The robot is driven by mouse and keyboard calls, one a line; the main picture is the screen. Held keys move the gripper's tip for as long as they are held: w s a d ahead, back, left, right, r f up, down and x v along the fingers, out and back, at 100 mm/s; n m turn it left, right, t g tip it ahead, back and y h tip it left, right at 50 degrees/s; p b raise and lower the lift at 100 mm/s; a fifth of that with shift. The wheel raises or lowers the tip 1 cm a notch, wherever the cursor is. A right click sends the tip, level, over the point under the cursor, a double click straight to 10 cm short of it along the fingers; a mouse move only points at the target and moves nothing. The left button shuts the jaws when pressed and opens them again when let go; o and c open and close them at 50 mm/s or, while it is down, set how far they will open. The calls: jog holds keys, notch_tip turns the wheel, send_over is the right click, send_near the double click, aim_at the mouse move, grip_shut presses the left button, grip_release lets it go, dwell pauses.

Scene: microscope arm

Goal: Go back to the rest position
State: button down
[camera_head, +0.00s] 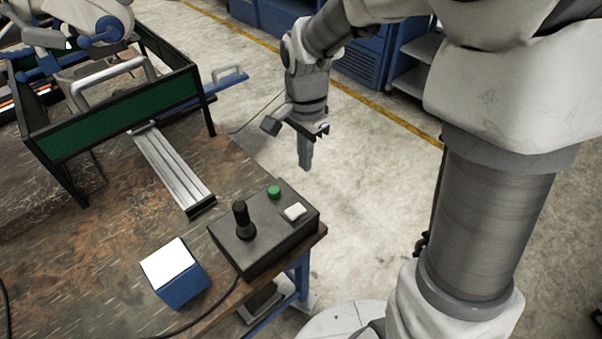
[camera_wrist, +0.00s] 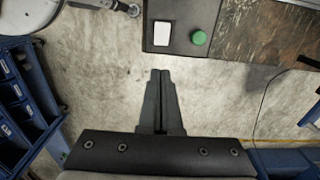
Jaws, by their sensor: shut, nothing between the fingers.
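My gripper (camera_head: 305,160) is past the right corner of the workbench, over open floor, pointing down. In the wrist view my gripper (camera_wrist: 160,76) shows with its two dark fingers together and nothing between them. A black control box (camera_head: 262,249) with a joystick (camera_head: 243,220), a green button (camera_head: 274,191) and a white button (camera_head: 294,211) sits at the bench corner, apart from my gripper. In the wrist view the box (camera_wrist: 180,42) is at the top, with its white button (camera_wrist: 162,34) and green button (camera_wrist: 199,38).
The wooden workbench (camera_head: 110,226) carries a blue box with a white top (camera_head: 177,273), a metal rail (camera_head: 172,168) and a dark frame with green panels (camera_head: 110,126). Blue cabinets (camera_head: 355,55) stand at the back. The floor (camera_head: 350,215) around my gripper is clear.

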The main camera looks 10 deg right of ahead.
jog(key=shift+w+d+r, duration=0.1)
jog(key=shift+d+r, duration=0.05)
jog(key=shift+r, duration=0.5)
